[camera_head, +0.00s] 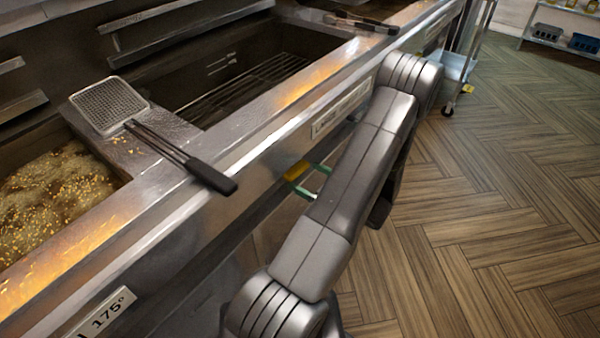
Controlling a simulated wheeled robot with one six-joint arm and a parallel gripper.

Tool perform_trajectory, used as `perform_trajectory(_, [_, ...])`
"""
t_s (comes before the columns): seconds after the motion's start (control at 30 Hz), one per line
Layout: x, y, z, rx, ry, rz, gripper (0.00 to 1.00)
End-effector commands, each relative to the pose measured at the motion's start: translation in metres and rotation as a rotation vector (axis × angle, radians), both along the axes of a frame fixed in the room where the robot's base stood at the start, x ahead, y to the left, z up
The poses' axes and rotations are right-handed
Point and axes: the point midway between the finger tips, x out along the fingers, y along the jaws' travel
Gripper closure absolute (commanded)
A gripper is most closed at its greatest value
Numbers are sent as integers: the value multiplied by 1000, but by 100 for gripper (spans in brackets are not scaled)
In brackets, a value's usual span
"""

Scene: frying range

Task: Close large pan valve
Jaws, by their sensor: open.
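A small yellow handle (297,171), which looks like the large pan valve, shows on the front of the fryer below a pale label (341,111). Two thin green parts, which look like the fingertips of my gripper (311,180), reach out from behind my arm. They are apart, with the yellow handle at their left ends. I cannot tell whether they touch it. My arm hides the rest of the gripper and anything to the right of the handle.
The steel range edge (262,128) runs diagonally above the handle. A mesh skimmer (110,106) rests on it, its black handle overhanging. Hot oil (58,190) bubbles at left. A wheeled cart (458,70) stands at the back. The wooden floor (490,220) at right is clear.

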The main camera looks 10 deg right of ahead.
Motion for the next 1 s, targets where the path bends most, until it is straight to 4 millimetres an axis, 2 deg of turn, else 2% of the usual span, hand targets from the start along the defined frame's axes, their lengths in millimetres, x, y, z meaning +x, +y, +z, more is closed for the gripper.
perform_trajectory(0.2, [19, 20, 0, 0, 0, 3, 0])
perform_trajectory(0.6, [25, 25, 0, -1, 1, 0, 0])
perform_trajectory(0.63, [25, 25, 0, 0, 0, 0, 2])
perform_trajectory(0.8, [25, 25, 0, 0, 0, 0, 32])
perform_trajectory(1.0, [25, 24, -3, -26, -26, 0, 32])
